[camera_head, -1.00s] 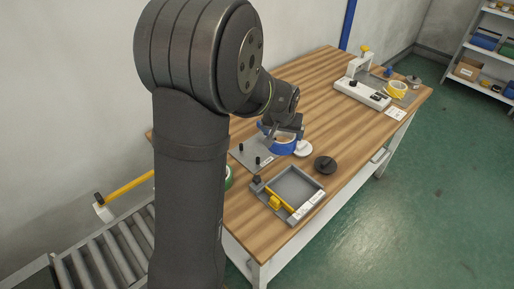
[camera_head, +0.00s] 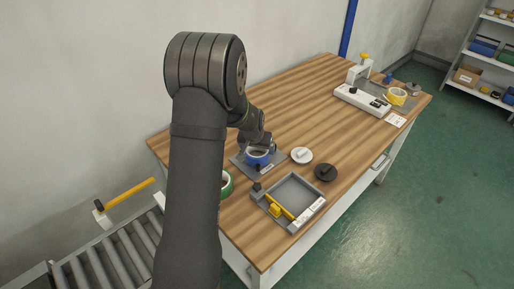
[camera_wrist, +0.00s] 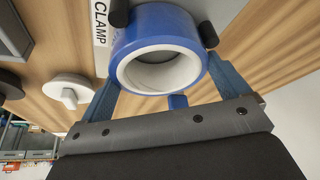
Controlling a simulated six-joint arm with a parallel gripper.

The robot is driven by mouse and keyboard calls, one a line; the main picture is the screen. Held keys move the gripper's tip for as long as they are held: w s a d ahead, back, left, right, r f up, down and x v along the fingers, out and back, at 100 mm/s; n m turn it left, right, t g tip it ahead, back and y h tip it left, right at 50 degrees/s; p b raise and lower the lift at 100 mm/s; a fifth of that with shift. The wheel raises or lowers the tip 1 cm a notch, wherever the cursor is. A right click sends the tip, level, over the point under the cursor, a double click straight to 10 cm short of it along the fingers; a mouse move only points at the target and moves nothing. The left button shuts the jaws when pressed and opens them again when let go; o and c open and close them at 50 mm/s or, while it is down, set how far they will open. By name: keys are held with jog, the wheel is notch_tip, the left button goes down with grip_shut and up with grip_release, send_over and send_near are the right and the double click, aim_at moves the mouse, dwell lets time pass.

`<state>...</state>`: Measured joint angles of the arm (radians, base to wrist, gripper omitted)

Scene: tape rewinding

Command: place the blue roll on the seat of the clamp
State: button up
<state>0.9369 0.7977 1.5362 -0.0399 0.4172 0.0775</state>
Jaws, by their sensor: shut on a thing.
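The blue roll (camera_head: 257,158) is at the grey clamp plate (camera_head: 240,160), seen left of centre on the table. My gripper (camera_head: 260,149) is shut on it. In the wrist view, the blue roll (camera_wrist: 160,28) with its white core sits between both fingers of my gripper (camera_wrist: 163,75). The label reading CLAMP (camera_wrist: 100,22) is beside the roll. One black peg (camera_wrist: 118,12) is at the roll's left and another (camera_wrist: 208,35) at its right. The roll hides the seat, and I cannot tell whether it touches the plate.
A white disc (camera_head: 301,155) and a black disc (camera_head: 325,172) lie right of the plate. A grey tray (camera_head: 318,193) with a yellow part is nearer. A green roll (camera_head: 227,184) is partly behind my arm. A white device (camera_head: 362,100) and yellow roll (camera_head: 396,96) are far right.

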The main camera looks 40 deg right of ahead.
jog(key=shift+f, duration=0.25)
jog(key=o, duration=0.7)
jog(key=shift+a+f, duration=0.1)
jog(key=shift+o, duration=0.2)
jog(key=shift+r, duration=0.25)
jog(key=v, duration=1.2)
jog(key=x, duration=1.2)
